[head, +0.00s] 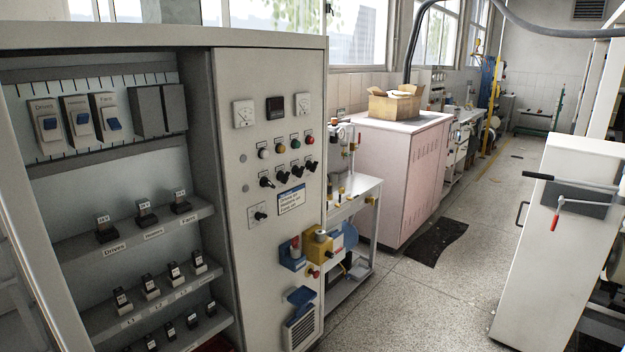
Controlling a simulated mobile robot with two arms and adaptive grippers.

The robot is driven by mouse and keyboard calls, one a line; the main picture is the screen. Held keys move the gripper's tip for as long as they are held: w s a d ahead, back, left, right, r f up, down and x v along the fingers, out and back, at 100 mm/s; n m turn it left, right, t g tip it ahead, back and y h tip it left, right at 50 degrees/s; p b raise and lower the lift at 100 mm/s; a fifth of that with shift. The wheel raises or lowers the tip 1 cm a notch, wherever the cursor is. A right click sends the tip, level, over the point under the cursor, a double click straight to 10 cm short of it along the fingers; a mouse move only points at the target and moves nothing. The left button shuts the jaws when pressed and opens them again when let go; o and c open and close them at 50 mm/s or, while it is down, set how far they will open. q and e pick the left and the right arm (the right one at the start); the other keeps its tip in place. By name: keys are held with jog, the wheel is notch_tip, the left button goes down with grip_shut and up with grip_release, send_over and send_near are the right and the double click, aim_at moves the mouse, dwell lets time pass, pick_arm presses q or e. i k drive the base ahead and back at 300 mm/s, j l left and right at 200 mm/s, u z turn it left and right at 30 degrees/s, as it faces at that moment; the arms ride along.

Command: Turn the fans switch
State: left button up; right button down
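A lower shelf also carries a "Fans" label (188,220) below a small black component. Neither of my grippers is in view.
Plain dark grey blocks (160,110) stand right of the breakers. The cabinet's front panel has gauges, knobs and a yellow-and-blue device (318,246). A pink cabinet (400,180) stands behind. A white machine (560,240) is at the right.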

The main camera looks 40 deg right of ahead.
aim_at(312, 167)
jog(key=i+l, duration=0.2)
jog(key=l, duration=0.2)
jog(key=i+l, duration=0.2)
jog(key=l, duration=0.2)
jog(key=i+l, duration=0.2)
jog(key=l, duration=0.2)
jog(key=i+l, duration=0.2)
jog(key=l, duration=0.2)
jog(key=i+l, duration=0.2)
jog(key=l, duration=0.2)
jog(key=i+l, duration=0.2)
jog(key=l, duration=0.2)
